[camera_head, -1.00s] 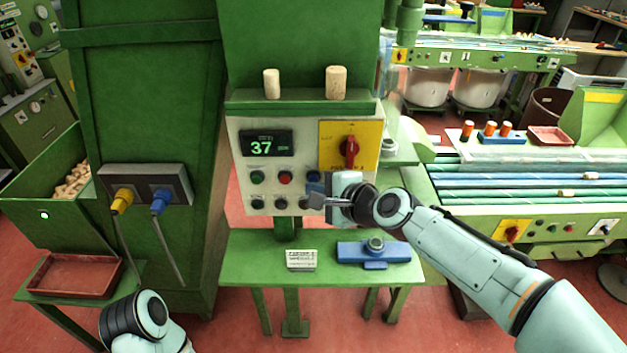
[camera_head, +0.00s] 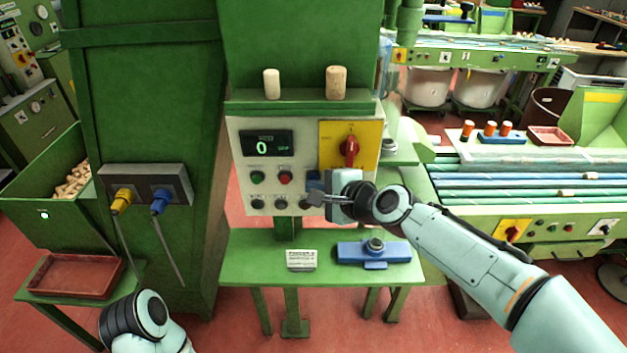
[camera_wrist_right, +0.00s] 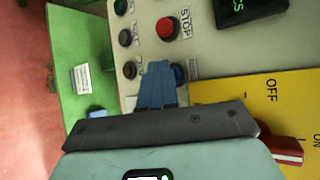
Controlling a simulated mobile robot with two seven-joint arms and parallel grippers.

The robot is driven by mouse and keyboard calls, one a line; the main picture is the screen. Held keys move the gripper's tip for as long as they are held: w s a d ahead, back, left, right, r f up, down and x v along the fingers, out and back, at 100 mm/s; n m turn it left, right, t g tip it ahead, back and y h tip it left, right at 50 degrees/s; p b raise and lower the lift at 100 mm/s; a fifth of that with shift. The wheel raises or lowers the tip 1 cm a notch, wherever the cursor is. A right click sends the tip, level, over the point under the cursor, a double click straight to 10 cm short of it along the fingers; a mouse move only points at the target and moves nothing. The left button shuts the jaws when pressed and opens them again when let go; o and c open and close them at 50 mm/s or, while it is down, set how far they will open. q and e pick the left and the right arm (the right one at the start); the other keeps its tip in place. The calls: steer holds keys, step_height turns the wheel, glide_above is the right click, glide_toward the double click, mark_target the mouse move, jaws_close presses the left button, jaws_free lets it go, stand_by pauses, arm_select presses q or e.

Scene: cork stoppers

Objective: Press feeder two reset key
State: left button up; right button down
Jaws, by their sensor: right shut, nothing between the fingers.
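The control panel (camera_head: 238,150) is a pale box on a green machine. Its display (camera_head: 266,144) reads 0 in green. The panel carries a green button (camera_head: 257,176), a red button (camera_head: 285,177) marked STOP in the right wrist view (camera_wrist_right: 167,28), and a row of dark buttons (camera_head: 281,203) below. My right gripper (camera_head: 315,198) is shut and empty in front of the panel's lower right. In the wrist view its fingertips (camera_wrist_right: 158,68) lie between the blue button and a dark button (camera_wrist_right: 130,70); contact cannot be told.
A red rotary switch (camera_head: 350,150) on a yellow plate is close above my right gripper. Two corks (camera_head: 336,82) stand on the ledge. A card (camera_head: 301,260) and a blue fixture (camera_head: 350,252) are on the green table below. My left arm shows only at lower left.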

arm_select(q)
steer(key=shift+r, duration=0.1)
arm_select(e)
steer(key=shift+s, duration=0.75)
arm_select(q)
steer(key=shift+w, duration=0.1)
arm_select(e)
steer(key=shift+s, duration=0.1)
arm_select(q)
steer(key=shift+w+r+p, duration=0.65)
steer(key=shift+w+r, duration=0.05)
steer(key=shift+r, duration=0.05)
arm_select(e)
steer(key=s, duration=0.4)
steer(key=shift+s, duration=0.35)
